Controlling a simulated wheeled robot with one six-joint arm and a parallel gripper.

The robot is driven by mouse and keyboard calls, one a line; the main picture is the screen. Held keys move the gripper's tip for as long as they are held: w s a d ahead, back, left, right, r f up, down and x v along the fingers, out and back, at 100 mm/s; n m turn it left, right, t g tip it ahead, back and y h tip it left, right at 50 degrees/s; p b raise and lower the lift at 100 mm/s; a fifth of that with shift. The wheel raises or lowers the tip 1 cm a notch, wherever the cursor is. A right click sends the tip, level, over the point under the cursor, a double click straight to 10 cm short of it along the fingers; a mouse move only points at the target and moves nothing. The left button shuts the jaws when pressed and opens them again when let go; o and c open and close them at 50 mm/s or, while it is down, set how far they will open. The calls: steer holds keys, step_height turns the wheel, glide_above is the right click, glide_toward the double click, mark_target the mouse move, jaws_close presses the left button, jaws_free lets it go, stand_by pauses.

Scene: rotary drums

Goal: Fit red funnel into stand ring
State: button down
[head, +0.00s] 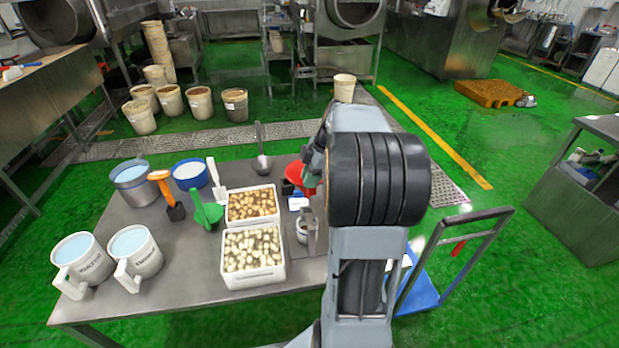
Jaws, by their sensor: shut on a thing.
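The red funnel (296,172) shows in the head view at the right part of the metal table, just left of my arm, partly covered by my wrist. My gripper (309,178) is at the funnel and shut on it; its fingertips are mostly hidden by my own arm links. A grey metal fixture with a round part (304,232) stands nearer on the table, beside the white tubs. It may be the stand with its ring, but it is too small and covered to be sure. The funnel appears apart from it.
Two white tubs (254,281) of food pieces stand left of the fixture. A metal scoop (262,164), green scoop (206,212), orange-handled tool (168,192), blue bowl (190,176) and white jugs (135,257) fill the left. A blue trolley (422,290) stands right.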

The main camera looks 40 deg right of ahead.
mark_target(311, 190)
steer(key=shift+f+b, duration=2.25)
steer(key=shift+f, duration=0.45)
steer(key=shift+f+b, duration=2.25)
steer(key=shift+b, duration=0.4)
steer(key=c, duration=1)
jaws_free()
steer(key=shift+r, duration=0.1)
steer(key=v, duration=1.3)
steer(key=shift+s+d+r, duration=0.1)
steer(key=shift+r, duration=0.25)
